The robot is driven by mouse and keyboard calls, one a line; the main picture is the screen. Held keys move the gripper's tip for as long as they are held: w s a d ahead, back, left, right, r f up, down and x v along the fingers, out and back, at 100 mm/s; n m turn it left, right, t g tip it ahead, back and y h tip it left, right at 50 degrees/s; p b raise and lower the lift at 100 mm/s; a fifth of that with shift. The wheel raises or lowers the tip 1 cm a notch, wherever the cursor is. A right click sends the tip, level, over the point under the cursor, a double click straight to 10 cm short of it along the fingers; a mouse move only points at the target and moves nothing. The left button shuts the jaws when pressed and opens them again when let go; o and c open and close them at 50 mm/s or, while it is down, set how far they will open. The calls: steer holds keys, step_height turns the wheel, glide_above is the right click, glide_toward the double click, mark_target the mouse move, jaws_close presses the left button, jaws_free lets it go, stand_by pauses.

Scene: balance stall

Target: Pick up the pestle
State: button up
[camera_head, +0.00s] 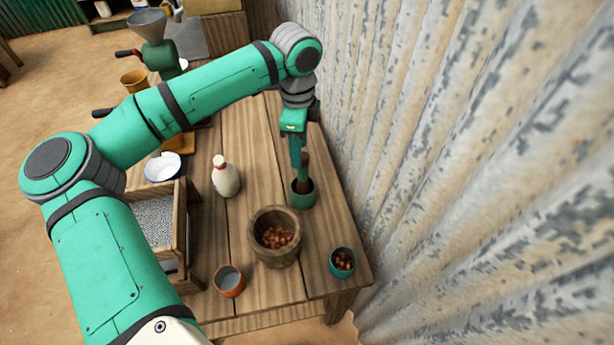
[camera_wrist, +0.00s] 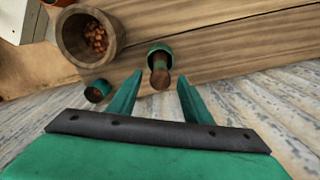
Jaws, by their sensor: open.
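The pestle (camera_head: 304,186) is brown wood and stands upright in a small green cup (camera_head: 303,201) on the wooden table. My gripper (camera_head: 299,168) points down just above the cup, with its fingers at the pestle's upper part. In the wrist view the pestle's round end (camera_wrist: 160,80) lies between the two open green fingers (camera_wrist: 160,75), with gaps on both sides. The green cup (camera_wrist: 160,47) also shows there. In the head view a finger partly hides the pestle.
A wooden mortar (camera_head: 257,243) holding brown nuts and a teal cup (camera_head: 342,274) of nuts stand nearer the front. An orange cup (camera_head: 229,291), a cream bottle (camera_head: 226,180) and a white bowl (camera_head: 163,178) are to the left. A corrugated wall (camera_head: 450,150) rises close on the right.

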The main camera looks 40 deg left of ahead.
mark_target(302, 170)
steer(key=f, duration=0.3)
steer(key=shift+w+d+f, duration=0.15)
steer(key=shift+w+f, duration=0.05)
steer(key=shift+f, duration=0.2)
steer(key=shift+d+f, duration=0.1)
steer(key=shift+f, duration=2.6)
jaws_close()
